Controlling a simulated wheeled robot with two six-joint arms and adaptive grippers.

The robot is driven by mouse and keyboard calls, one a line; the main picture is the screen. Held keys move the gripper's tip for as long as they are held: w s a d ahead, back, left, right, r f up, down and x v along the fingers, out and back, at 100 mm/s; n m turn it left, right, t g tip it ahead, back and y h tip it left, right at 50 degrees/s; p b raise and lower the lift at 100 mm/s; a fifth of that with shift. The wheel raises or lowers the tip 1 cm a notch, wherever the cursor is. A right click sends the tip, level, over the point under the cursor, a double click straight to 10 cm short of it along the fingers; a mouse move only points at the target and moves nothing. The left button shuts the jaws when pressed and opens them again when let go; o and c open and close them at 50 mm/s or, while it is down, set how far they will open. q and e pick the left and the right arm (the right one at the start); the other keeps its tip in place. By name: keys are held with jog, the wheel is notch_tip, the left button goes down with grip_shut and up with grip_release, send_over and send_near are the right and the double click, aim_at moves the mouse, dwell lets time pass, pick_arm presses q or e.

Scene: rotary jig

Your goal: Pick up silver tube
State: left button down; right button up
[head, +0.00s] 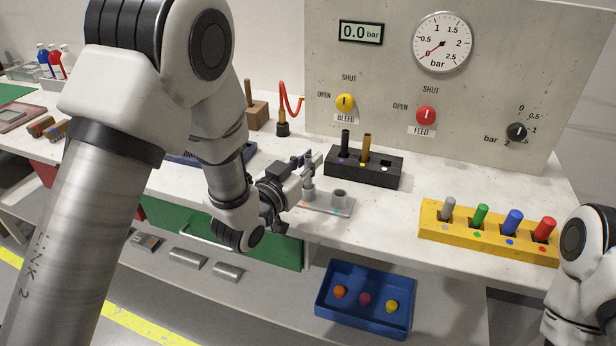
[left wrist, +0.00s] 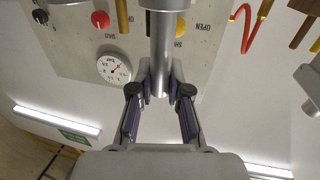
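A silver tube (left wrist: 162,48) stands upright in the left cup of a small grey plate (head: 325,206). My left gripper (head: 306,160) is at the tube's upper part, with one dark-padded finger on each side. In the left wrist view the fingertips (left wrist: 162,84) lie close against the tube with no clear gap, so it looks shut on it. In the head view the fingers partly hide the tube. A second grey cup (head: 340,198) on the plate looks empty. A grey tube (head: 448,208) stands in the yellow rack (head: 487,240). My right gripper is out of view.
The black block (head: 365,170) behind the plate holds a black and a brown tube. The yellow rack also holds green, blue and red tubes. A grey panel with a gauge (head: 442,42) rises behind. A blue bin (head: 366,298) sits lower in front.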

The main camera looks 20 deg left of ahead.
pick_arm(q)
jog(key=shift+r, duration=0.45)
notch_tip(320, 180, up, 2)
jog(key=shift+r, duration=0.25)
jog(key=s+a+r+p, duration=0.1)
jog(key=s+a+p, duration=0.7)
jog(key=s+p, duration=0.5)
jog(key=p, duration=0.3)
jog(key=shift+s+a+r, duration=0.2)
jog(key=shift+s+a, duration=0.15)
